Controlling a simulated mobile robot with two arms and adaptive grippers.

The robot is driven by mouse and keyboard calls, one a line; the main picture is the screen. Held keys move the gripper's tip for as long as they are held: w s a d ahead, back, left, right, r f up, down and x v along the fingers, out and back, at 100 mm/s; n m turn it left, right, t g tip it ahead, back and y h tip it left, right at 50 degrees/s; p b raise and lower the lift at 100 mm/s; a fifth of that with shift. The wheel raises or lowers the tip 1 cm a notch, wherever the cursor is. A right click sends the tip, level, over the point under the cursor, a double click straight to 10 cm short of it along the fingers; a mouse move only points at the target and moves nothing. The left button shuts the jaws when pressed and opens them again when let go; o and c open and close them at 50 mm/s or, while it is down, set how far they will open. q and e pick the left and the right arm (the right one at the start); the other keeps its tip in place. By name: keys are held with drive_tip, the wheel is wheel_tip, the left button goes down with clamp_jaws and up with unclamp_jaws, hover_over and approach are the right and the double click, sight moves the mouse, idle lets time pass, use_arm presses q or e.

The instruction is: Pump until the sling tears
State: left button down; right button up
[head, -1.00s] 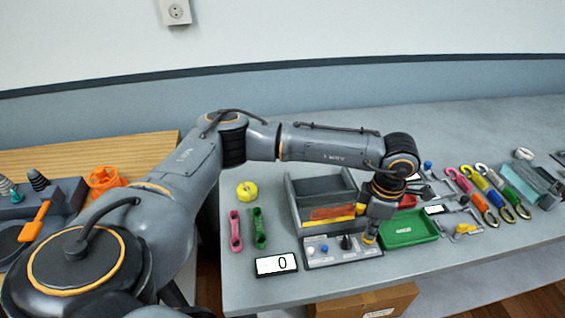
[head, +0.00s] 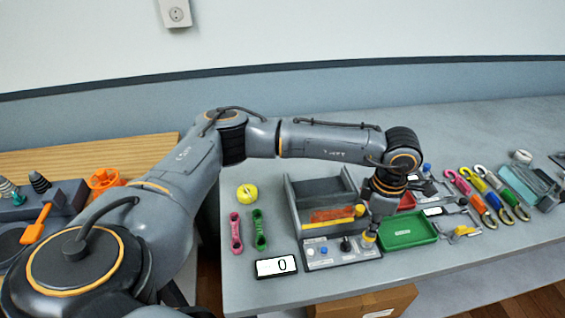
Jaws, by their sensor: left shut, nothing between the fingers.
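My left gripper (head: 370,236) is shut with nothing in it, pointing down at the right part of a grey control panel (head: 318,262). The panel carries a white button, a blue button and a black knob (head: 346,244). I cannot tell whether the fingertips touch the panel. A display (head: 277,266) at the panel's left reads 0. Behind the panel stands a grey open box (head: 295,205) with an orange-red strip (head: 332,215) and a yellow bar inside its front; I cannot tell whether the strip is the sling. My right gripper is not in view.
A green tray (head: 407,243) lies just right of the panel. Several coloured hooks (head: 487,190) lie at the right. The bench's front edge is close to the panel.

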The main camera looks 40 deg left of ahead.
use_arm(q)
drive_tip(key=shift+r, duration=0.1)
idle(0.5)
drive_tip(key=shift+r+p, duration=1.2)
drive_tip(key=shift+r, duration=1.7)
drive_tip(key=c, duration=2)
unclamp_jaws()
drive_tip(key=shift+o, duration=0.2)
wheel_tip(320, 180, up, 6)
drive_tip(key=p, duration=0.2)
drive_tip(key=shift+p, duration=0.4)
drive_tip(key=shift+f, duration=0.1)
